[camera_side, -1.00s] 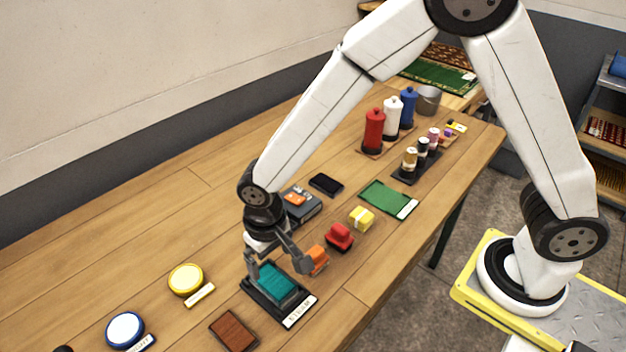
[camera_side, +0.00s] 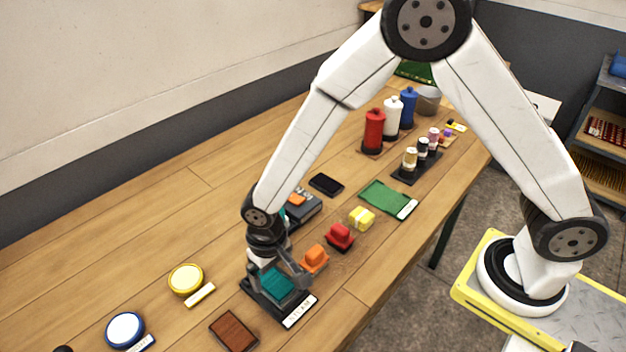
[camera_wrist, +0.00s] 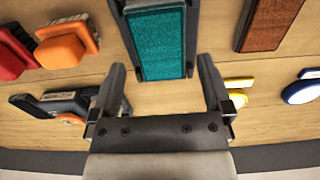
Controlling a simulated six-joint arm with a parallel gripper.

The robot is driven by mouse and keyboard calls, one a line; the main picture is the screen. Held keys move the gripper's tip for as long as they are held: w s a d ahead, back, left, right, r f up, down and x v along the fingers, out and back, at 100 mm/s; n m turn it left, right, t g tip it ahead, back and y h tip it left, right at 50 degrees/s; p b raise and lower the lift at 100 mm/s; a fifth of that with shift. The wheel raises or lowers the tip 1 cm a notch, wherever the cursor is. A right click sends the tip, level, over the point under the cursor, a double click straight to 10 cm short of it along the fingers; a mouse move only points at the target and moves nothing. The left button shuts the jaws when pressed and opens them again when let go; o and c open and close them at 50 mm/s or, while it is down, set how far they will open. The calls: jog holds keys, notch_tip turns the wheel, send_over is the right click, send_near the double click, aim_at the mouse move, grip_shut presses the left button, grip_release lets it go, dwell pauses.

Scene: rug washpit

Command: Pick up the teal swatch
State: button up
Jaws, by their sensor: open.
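The teal swatch (camera_side: 276,283) is a flat teal rectangle lying in a dark tray (camera_side: 296,308) that has a white label on its front edge. My gripper (camera_side: 281,278) is over the tray, pointing down, with one finger towards each side of the swatch. In the wrist view my gripper (camera_wrist: 163,68) is open and empty. The teal swatch (camera_wrist: 158,42) shows there between and beyond the two fingertips. I cannot tell how high the fingertips are above the tray.
Orange (camera_side: 314,257), red (camera_side: 340,236) and yellow (camera_side: 361,218) blocks stand right of the tray. A brown swatch (camera_side: 233,331) lies in front left. Yellow (camera_side: 186,279) and blue-rimmed (camera_side: 125,329) round items are at left. A dark grey device (camera_side: 304,208) lies behind my gripper.

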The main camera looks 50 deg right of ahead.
aim_at(273, 281)
jog(key=shift+f, duration=1.5)
jog(key=c, duration=1.1)
jog(key=shift+r, duration=0.15)
jog(key=shift+w+r, duration=0.1)
jog(key=shift+r, duration=0.6)
jog(key=s+r, duration=0.1)
jog(key=r, duration=0.1)
jog(key=s+d+r, duration=0.1)
jog(key=s+r, duration=0.1)
jog(key=r, duration=0.1)
jog(key=s+d+r, duration=0.1)
jog(key=r, duration=0.1)
jog(key=shift+s+r, duration=0.2)
jog(key=shift+s, duration=0.1)
jog(key=s+d+r, duration=0.1)
jog(key=s, duration=0.1)
jog(key=s+d+r, duration=0.1)
jog(key=s, duration=0.2)
jog(key=s+d+r, duration=0.1)
jog(key=s+r, duration=0.1)
jog(key=s, duration=0.1)
jog(key=shift+s+d, duration=0.2)
jog(key=shift+d, duration=0.05)
